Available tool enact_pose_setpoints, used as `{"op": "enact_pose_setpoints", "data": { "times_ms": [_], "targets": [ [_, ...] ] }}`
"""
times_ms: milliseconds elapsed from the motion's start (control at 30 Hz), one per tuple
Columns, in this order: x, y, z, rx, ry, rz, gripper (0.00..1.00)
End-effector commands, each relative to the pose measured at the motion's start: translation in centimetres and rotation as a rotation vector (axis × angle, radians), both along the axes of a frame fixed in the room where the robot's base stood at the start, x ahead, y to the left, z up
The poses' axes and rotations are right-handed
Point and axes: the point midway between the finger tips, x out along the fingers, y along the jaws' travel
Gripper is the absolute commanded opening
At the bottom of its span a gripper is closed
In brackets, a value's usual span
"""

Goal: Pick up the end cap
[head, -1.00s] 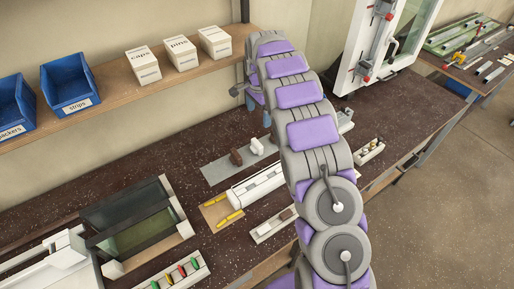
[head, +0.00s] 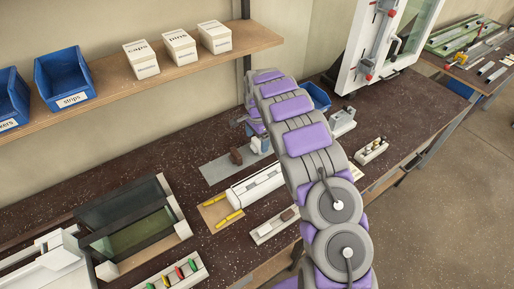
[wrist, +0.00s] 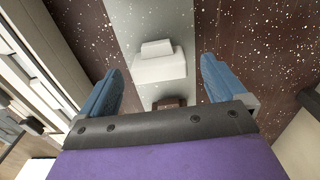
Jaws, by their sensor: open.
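A white stepped block, which looks like the end cap (wrist: 158,66), lies on a grey strip (wrist: 125,30) in the wrist view. My gripper (wrist: 161,72) is open, with one blue finger on each side of the white block and a gap to both. A brown block (wrist: 170,102) sits close to it, partly hidden by my gripper's edge. In the head view my gripper (head: 260,140) is low over the grey strip (head: 215,172), beside the brown block (head: 236,157); the white block is mostly hidden there.
A long white fixture (head: 257,185) stands just in front of the strip. A yellow-marked board (head: 215,213) and a white tray (head: 265,232) lie nearer. A shelf (head: 180,75) with boxes and blue bins is above left. A blue bin (head: 320,97) stands behind my arm.

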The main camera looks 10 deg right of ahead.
Motion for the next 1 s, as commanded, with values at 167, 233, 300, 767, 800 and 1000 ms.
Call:
{"op": "enact_pose_setpoints", "data": {
  "times_ms": [167, 233, 300, 767, 800, 1000],
  "targets": [
    [-0.1, 0.0, -2.6, 0.001, 0.003, -0.001, 0.98],
    [-0.1, 0.0, -2.7, 0.001, 0.002, -0.001, 0.98],
    [-0.1, 0.0, -2.6, 0.001, 0.001, -0.001, 0.98],
    [-0.1, 0.0, -2.5, 0.001, 0.000, 0.000, 0.63],
    [-0.1, 0.0, -2.5, 0.001, 0.000, 0.000, 0.60],
    [-0.1, 0.0, -2.5, 0.001, 0.000, 0.000, 0.43]
  ]
}}
